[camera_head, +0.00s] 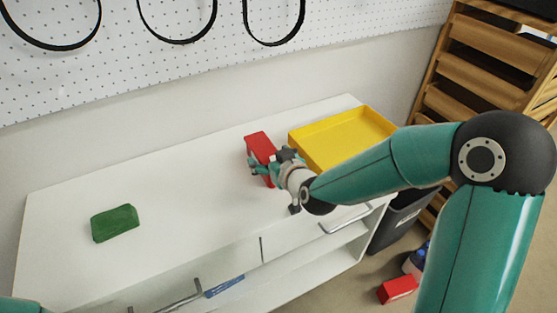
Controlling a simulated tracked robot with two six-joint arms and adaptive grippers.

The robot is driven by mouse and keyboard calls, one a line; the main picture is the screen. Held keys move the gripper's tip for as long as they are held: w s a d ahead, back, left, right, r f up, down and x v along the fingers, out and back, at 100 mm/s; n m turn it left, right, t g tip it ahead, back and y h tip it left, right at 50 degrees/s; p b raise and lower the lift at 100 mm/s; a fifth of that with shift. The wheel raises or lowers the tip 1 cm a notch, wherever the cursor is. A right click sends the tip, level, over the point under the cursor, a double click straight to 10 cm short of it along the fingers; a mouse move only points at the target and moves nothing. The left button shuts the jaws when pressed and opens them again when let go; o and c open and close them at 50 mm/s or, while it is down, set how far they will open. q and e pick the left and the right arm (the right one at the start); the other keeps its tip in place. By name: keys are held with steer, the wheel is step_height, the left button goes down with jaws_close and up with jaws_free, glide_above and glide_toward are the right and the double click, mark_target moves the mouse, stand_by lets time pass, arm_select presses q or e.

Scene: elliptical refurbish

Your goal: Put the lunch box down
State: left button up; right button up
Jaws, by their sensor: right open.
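A red box (260,146), which may be the lunch box, is on the white worktop (185,190), just left of the yellow tray. My right gripper (262,167) is at its near end with the fingers open. The gripper and wrist hide part of the box's near end, and I cannot tell whether the fingers touch it. A green box-like block (115,223) lies alone on the left part of the worktop. My left gripper is out of view; only a bit of my left arm shows at the bottom left corner.
A yellow tray (318,161) stands at the back right of the worktop. The worktop between the green block and the red box is clear. A wooden rack (470,75) stands at the right. Another red box (397,290) is on the floor. Black loops hang on the pegboard.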

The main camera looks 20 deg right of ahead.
steer(key=v, duration=0.8)
steer(key=shift+s+r, duration=0.2)
steer(key=shift+s, duration=0.05)
steer(key=shift+b+v, duration=0.9)
steer(key=shift+b, duration=0.1)
steer(key=shift+o, duration=0.2)
steer(key=shift+s+d+r+b, duration=0.1)
steer(key=shift+s+b, duration=0.3)
steer(key=shift+s, duration=0.1)
steer(key=shift+o, duration=0.2)
steer(key=shift+s+r, duration=0.25)
steer(key=shift+r, duration=0.05)
steer(key=shift+g, duration=0.7)
steer(key=p+x, duration=0.1)
steer(key=x, duration=0.2)
steer(key=p+x, duration=0.2)
steer(key=r+p+x, duration=0.1)
steer(key=x, duration=0.2)
steer(key=shift+w+p, duration=0.35)
steer(key=shift+w, duration=0.3)
steer(key=shift+f+p+x, duration=0.2)
steer(key=shift+p+x, duration=0.1)
steer(key=shift+x, duration=2.35)
steer(key=shift+s, duration=0.15)
